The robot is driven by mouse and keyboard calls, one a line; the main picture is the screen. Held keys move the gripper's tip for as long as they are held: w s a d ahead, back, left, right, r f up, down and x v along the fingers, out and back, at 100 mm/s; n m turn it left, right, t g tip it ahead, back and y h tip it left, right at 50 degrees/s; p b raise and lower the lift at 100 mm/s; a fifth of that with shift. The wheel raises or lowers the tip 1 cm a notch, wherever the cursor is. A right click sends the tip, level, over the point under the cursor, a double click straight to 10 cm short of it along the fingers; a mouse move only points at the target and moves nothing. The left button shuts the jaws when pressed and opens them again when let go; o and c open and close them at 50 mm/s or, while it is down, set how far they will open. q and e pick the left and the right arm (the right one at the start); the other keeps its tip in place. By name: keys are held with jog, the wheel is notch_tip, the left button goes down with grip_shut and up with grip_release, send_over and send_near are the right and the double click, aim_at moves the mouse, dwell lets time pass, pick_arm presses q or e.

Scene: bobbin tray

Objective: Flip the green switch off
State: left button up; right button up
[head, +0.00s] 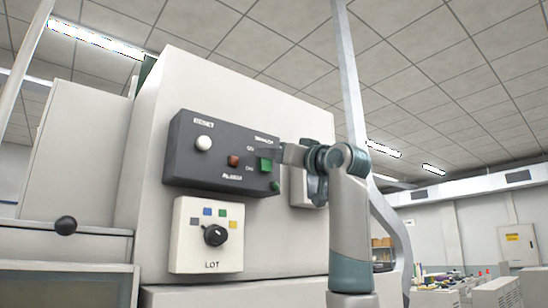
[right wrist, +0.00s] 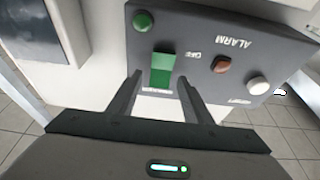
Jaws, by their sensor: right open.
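The green switch (head: 265,164) is a rectangular rocker on the right part of a dark grey control box (head: 215,178) fixed to a pale machine. In the right wrist view the green switch (right wrist: 162,68) shows a lighter and a darker green part, with an OFF label beside it. My right gripper (head: 283,153) comes from the right, close to the switch. In the right wrist view its fingers (right wrist: 159,82) are apart with nothing between them, just short of the switch; I cannot tell whether they touch it. My left gripper is not in view.
The box also carries a white button (head: 204,143), a red-brown button (head: 233,160) and a round green button (right wrist: 142,20). Below is a white panel (head: 185,250) with a black rotary knob (head: 215,235) marked LOT. Free air lies to the right.

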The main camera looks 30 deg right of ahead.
jog(key=b+v, duration=0.9)
jog(key=v, duration=0.8)
